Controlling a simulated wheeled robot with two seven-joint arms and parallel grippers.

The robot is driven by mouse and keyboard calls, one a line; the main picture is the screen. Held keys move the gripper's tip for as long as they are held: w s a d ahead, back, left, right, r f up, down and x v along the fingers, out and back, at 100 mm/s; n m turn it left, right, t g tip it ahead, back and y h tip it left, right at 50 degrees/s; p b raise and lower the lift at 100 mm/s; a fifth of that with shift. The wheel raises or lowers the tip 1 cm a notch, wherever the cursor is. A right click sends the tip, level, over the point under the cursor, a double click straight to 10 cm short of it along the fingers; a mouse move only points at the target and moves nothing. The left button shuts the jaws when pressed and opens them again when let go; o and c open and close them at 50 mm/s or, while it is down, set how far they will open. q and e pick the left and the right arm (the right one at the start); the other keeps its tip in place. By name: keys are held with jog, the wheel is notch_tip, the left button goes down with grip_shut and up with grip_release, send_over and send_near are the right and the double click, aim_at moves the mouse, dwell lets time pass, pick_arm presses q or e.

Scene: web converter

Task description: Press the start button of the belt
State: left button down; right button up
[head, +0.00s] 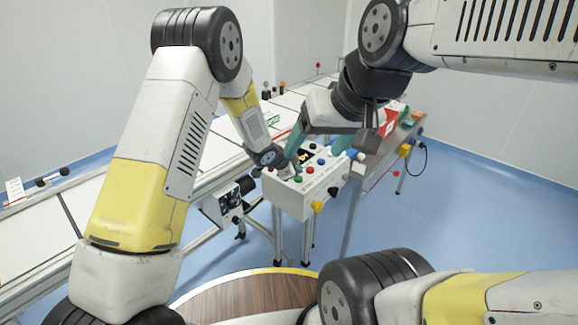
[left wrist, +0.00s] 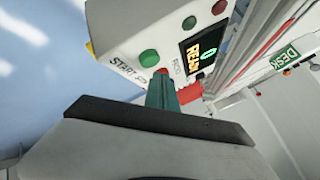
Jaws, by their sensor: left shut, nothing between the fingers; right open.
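The control box (head: 320,190) is a light grey case with coloured buttons and a small dark display, in the middle of the head view. A green button (left wrist: 148,57) sits beside the START lettering on it in the left wrist view. My left gripper (left wrist: 162,76) is shut and empty. Its green fingertips are close to the panel, just below the green button in that picture; I cannot tell whether they touch anything. The lit display (left wrist: 203,52) is to the right.
The long white conveyor (head: 120,195) runs from lower left to the back behind the box. A green button (head: 298,179) and a yellow knob (head: 317,207) show on the box. The blue floor (head: 460,205) on the right is clear.

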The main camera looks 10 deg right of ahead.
pick_arm(q)
jog(key=shift+f, duration=0.1)
dwell(0.6)
jog(key=shift+f, duration=0.35)
